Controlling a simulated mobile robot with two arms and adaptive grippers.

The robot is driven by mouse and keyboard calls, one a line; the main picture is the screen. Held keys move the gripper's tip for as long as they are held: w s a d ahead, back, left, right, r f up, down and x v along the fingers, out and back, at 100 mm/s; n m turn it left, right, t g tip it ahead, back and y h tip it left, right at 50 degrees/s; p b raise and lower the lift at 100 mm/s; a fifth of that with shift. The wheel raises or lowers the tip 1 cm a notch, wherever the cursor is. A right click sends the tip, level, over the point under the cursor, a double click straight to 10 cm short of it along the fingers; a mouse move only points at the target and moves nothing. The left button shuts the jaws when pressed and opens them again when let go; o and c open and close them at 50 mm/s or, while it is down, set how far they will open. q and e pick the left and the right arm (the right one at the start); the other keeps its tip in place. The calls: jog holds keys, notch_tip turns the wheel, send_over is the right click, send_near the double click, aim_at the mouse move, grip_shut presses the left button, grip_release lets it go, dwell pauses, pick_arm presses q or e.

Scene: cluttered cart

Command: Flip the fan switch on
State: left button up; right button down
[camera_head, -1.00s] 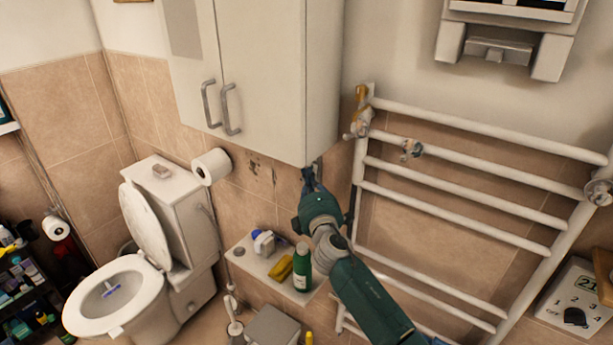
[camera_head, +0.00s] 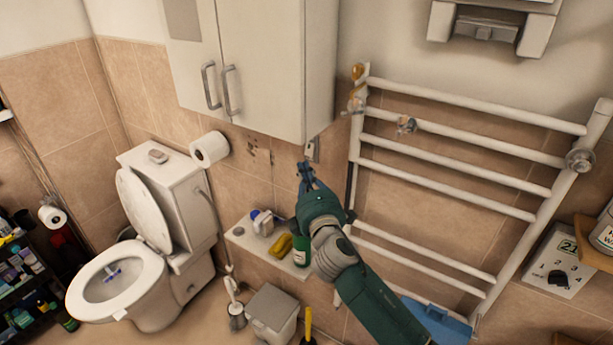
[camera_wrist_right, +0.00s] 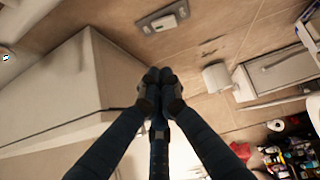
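The fan switch (camera_head: 313,149) is a small pale plate on the tiled wall, just below the right corner of the white cabinet. My left gripper is not in view.
The white wall cabinet (camera_head: 265,70) overhangs close to the gripper. A white towel rail (camera_head: 450,185) stands to the right. A ledge below holds a green bottle (camera_head: 301,251) and a yellow item (camera_head: 281,244). A toilet roll (camera_head: 209,149) hangs to the left.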

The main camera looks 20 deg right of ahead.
jog(key=shift+s+a+r, duration=0.1)
jog(key=shift+s+a, duration=0.05)
jog(key=shift+s, duration=0.45)
jog(key=shift+s+a+r, duration=0.1)
jog(key=shift+s, duration=0.5)
